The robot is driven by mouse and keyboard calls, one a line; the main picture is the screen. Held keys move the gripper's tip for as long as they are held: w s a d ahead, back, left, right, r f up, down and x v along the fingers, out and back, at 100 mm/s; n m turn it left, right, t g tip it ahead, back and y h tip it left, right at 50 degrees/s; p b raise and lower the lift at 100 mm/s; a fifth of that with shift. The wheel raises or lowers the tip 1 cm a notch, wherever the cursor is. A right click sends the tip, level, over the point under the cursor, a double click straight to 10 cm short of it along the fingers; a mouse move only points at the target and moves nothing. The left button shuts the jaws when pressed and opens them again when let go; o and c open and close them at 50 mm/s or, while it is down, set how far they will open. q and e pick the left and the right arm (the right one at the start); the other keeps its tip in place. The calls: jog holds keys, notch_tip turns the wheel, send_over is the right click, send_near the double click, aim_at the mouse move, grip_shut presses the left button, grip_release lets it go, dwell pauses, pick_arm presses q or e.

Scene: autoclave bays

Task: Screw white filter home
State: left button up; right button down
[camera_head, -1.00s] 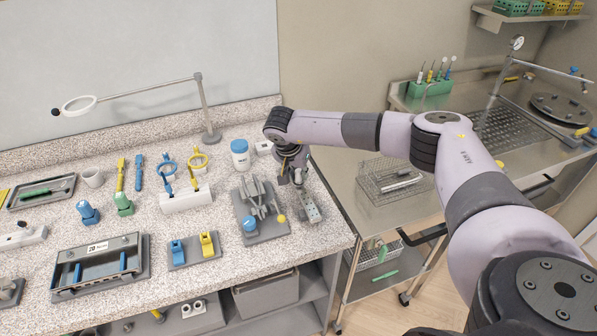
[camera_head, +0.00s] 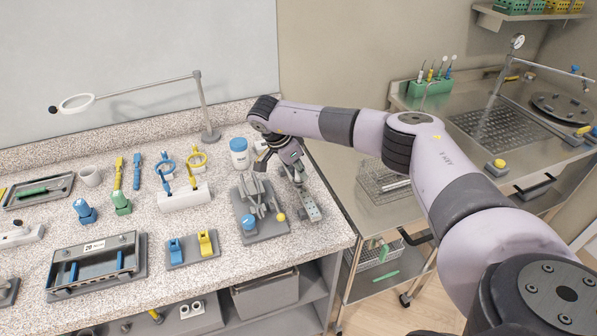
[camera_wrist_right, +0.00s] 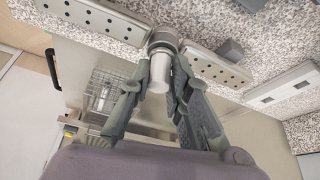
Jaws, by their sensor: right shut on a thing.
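My right gripper (camera_head: 283,165) is over the right end of the speckled bench, at a metal bracket with a perforated base (camera_head: 311,210). In the right wrist view its two fingers (camera_wrist_right: 158,90) are shut on a pale grey-white cylinder (camera_wrist_right: 150,98), seemingly the white filter. The cylinder's far end meets a darker metal collar (camera_wrist_right: 162,40) between two perforated strips (camera_wrist_right: 220,68). How far it is seated in the collar cannot be told. The fingers hide the filter in the head view. My left gripper is not in view.
Left of the bracket stands a grey clamp fixture (camera_head: 262,226) with blue and yellow knobs. A white jar with a blue lid (camera_head: 239,154) stands behind. A steel trolley with a wire basket (camera_head: 375,182) is to the right. A magnifier lamp (camera_head: 205,105) stands at the back.

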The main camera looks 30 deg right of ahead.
jog(key=shift+m, duration=0.3)
jog(key=m+g+b, duration=0.1)
jog(key=m, duration=0.1)
jog(key=shift+f+m, duration=0.1)
jog(key=shift+m, duration=0.2)
jog(key=shift+m+g, duration=0.3)
jog(key=shift+m, duration=0.1)
jog(key=m+y+b, duration=0.1)
jog(key=m, duration=0.1)
jog(key=shift+m+g, duration=0.4)
jog(key=shift+m, duration=0.3)
